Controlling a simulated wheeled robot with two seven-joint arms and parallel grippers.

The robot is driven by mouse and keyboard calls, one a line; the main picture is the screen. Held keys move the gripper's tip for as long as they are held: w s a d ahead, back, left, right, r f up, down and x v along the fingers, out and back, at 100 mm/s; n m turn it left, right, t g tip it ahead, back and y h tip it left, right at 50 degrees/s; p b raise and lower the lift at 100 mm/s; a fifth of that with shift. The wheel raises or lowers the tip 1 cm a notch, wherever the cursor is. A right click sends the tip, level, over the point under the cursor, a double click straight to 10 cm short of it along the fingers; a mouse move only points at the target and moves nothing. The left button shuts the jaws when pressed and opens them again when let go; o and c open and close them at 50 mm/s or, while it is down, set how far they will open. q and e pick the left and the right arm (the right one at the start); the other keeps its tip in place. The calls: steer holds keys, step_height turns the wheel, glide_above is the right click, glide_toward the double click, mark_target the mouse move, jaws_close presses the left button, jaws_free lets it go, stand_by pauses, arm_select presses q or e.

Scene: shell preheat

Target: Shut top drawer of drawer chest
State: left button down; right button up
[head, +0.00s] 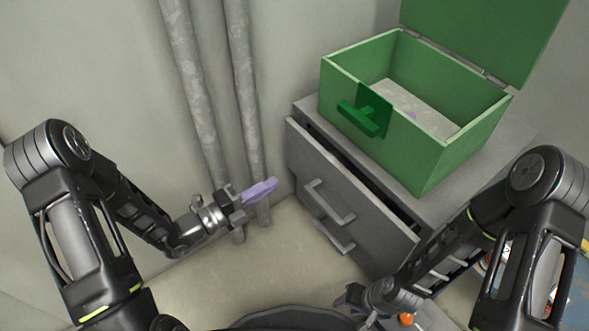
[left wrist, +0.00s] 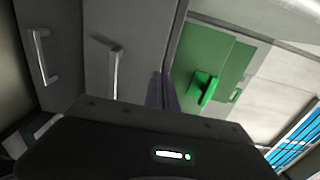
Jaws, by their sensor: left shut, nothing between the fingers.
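The grey drawer chest (head: 455,202) stands right of centre in the head view. Its top drawer (head: 312,166) is partly open, with a dark gap behind the upper edge of its front. The top drawer's bar handle also shows in the left wrist view (left wrist: 115,73), with the lower drawer's handle (left wrist: 42,57) beside it. My left gripper (head: 262,190) is shut and empty, its purple fingers apart from the drawer front, to its left. The fingers also show in the left wrist view (left wrist: 162,92). My right gripper (head: 352,298) is low in the head view, partly hidden, its jaws unclear.
An open green box (head: 450,160) with its lid (head: 490,35) raised sits on the chest; it also shows in the left wrist view (left wrist: 228,60). Two vertical pipes (head: 195,85) run along the wall behind my left gripper. The floor (head: 285,260) before the chest is clear.

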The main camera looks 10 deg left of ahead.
mark_target(321, 155)
arm_select(q)
steer(key=b+x, duration=0.5)
steer(key=x, duration=0.8)
steer(key=shift+w+d+f, duration=0.1)
steer(key=shift+w+d, duration=0.05)
steer(key=shift+d, duration=0.05)
steer(key=shift+w+d, duration=0.1)
steer(key=shift+w+d+p, duration=0.25)
steer(key=shift+p, duration=0.05)
steer(key=p+x, duration=0.1)
steer(key=x, duration=0.3)
steer(key=shift+w+p, duration=0.1)
steer(key=shift+p, duration=0.2)
steer(key=shift+w+d+r, duration=0.1)
steer(key=shift+r, duration=0.1)
